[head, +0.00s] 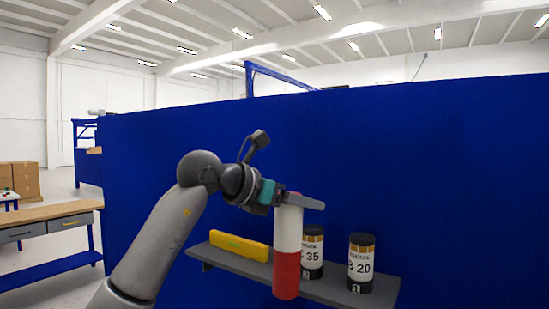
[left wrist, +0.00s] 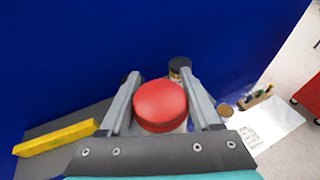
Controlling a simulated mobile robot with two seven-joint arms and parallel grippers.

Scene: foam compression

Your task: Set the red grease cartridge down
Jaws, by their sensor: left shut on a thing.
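The red grease cartridge (head: 287,262), a cylinder with a white upper half and red lower half, stands upright in my left gripper (head: 301,199). The gripper is shut on its upper end. In the left wrist view its round red end (left wrist: 160,104) shows between the two fingers. In the head view its lower end overlaps the front edge of the grey wall shelf (head: 334,292). I cannot tell whether it touches the shelf. My right gripper is not in view.
The 35 jar is close beside the cartridge. A blue wall (head: 440,180) rises behind.

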